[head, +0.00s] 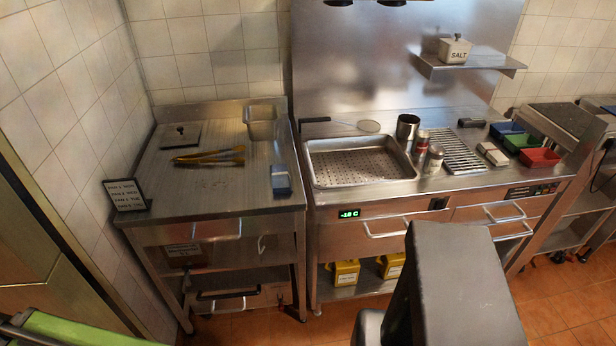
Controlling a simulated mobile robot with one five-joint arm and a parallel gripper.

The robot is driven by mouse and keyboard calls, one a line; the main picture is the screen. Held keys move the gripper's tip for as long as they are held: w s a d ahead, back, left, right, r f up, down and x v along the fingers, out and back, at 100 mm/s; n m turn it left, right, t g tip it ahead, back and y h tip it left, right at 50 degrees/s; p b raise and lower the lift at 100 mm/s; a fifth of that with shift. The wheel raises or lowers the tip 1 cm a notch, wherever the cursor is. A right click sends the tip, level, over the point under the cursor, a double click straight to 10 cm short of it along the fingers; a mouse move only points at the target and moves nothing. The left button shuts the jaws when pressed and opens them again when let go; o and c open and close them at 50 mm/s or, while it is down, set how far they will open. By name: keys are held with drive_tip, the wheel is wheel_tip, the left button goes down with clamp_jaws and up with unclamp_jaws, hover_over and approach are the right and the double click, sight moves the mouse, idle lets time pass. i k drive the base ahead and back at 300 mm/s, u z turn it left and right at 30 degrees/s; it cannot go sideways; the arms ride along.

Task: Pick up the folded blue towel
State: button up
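A small blue item with a paler part (281,181), which looks like the folded blue towel, lies flat on the left steel counter (215,198), close to its right edge. It is small in the head view, so its folds cannot be made out. Nothing covers it. My gripper is not in view; only a grey part of my own body shows at the bottom, well in front of the counters and apart from the towel.
Tongs (210,156), a lid (181,135) and a small sign (124,195) sit on the left counter. A perforated pan (360,165) is set in the right counter, near shakers (433,158) and coloured bins (538,157). Tiled floor (335,322) shows in front.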

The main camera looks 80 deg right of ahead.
sight(281, 182)
drive_tip(key=z, duration=0.1)
drive_tip(key=k, duration=0.1)
drive_tip(key=z, duration=2.4)
